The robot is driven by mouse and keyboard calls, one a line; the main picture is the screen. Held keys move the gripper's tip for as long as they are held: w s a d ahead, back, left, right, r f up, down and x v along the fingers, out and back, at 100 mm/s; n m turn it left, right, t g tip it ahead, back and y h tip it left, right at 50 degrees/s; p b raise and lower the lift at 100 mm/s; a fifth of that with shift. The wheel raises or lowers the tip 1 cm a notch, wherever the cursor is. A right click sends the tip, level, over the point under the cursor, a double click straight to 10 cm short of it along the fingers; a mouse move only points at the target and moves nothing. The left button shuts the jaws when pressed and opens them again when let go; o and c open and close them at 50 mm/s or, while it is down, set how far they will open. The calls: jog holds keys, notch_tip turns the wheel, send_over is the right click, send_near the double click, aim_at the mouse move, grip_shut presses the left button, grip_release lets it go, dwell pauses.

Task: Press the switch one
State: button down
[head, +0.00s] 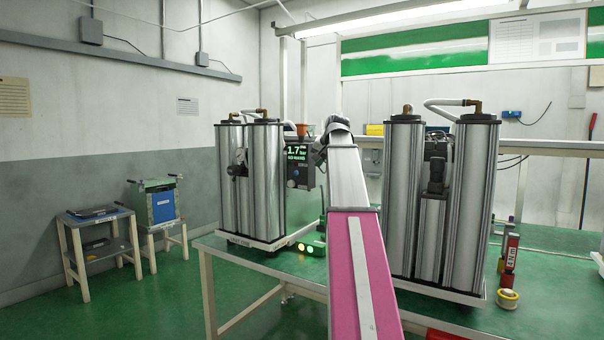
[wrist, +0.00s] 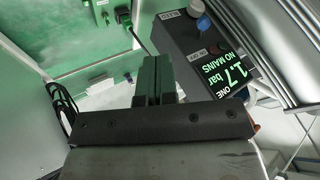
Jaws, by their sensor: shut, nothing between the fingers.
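A dark control box (head: 300,176) with a lit green display (head: 298,152) reading 1.7 bar NO MAINS stands beside the left pair of silver columns (head: 262,180). A switch lever is too small to make out. My gripper (wrist: 153,62) is shut and empty, left of the box in the wrist view and apart from it. In the head view my arm hides the gripper.
A second pair of columns (head: 468,205) stands to the right on the green table. A red cylinder (head: 508,255) and a yellow-white roll (head: 508,298) are at its right. A cable (wrist: 138,38) shows in the wrist view.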

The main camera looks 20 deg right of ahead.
aim_at(296, 172)
jog(key=shift+s+d+r, duration=0.1)
jog(key=shift+d+r, duration=0.05)
jog(key=shift+r, duration=0.35)
jog(key=shift+d+r, duration=0.15)
jog(key=shift+r, duration=0.35)
jog(key=shift+f, duration=0.1)
jog(key=w+a+f, duration=0.4)
jog(key=w+f, duration=0.2)
jog(key=w, duration=0.3)
jog(key=shift+f, duration=0.35)
